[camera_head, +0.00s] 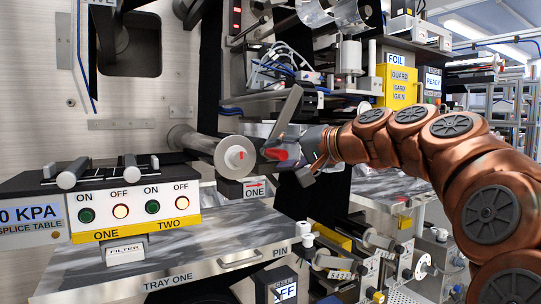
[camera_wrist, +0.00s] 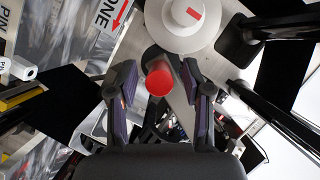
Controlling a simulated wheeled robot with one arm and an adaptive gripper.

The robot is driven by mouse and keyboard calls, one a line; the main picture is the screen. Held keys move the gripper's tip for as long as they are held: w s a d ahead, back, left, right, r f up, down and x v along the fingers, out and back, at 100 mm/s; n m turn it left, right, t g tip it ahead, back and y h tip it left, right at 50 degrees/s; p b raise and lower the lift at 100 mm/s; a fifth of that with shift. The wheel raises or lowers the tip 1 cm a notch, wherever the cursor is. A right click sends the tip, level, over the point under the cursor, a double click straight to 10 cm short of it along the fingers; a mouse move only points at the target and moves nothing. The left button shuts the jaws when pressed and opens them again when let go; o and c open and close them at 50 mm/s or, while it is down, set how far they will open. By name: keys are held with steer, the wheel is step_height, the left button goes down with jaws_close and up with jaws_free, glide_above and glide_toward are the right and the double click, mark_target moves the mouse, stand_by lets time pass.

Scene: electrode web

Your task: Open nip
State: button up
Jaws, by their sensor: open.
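A red round knob (camera_wrist: 159,80) shows end-on between my open fingers in the wrist view. In the head view the red knob (camera_head: 276,153) is just right of a roller's white end cap (camera_head: 238,157). The cap also shows in the wrist view (camera_wrist: 188,22), with a red mark on it. My gripper (camera_wrist: 158,90) is open, one finger on each side of the knob; I cannot tell whether they touch it. In the head view my gripper (camera_head: 291,153) partly hides the knob. A grey bar (camera_head: 286,112) rises beside it; its link to the knob is unclear.
A sign reading ONE (camera_head: 254,190) hangs below the roller end. A panel with lit buttons (camera_head: 121,211) stands at left, above the TRAY ONE drawer (camera_head: 180,277). A yellow GUARD box (camera_head: 398,86) is behind my arm. More rollers lie low in front.

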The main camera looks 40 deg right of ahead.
mark_target(268, 156)
steer(key=shift+x, duration=1.65)
steer(key=shift+r, duration=0.1)
jaws_close()
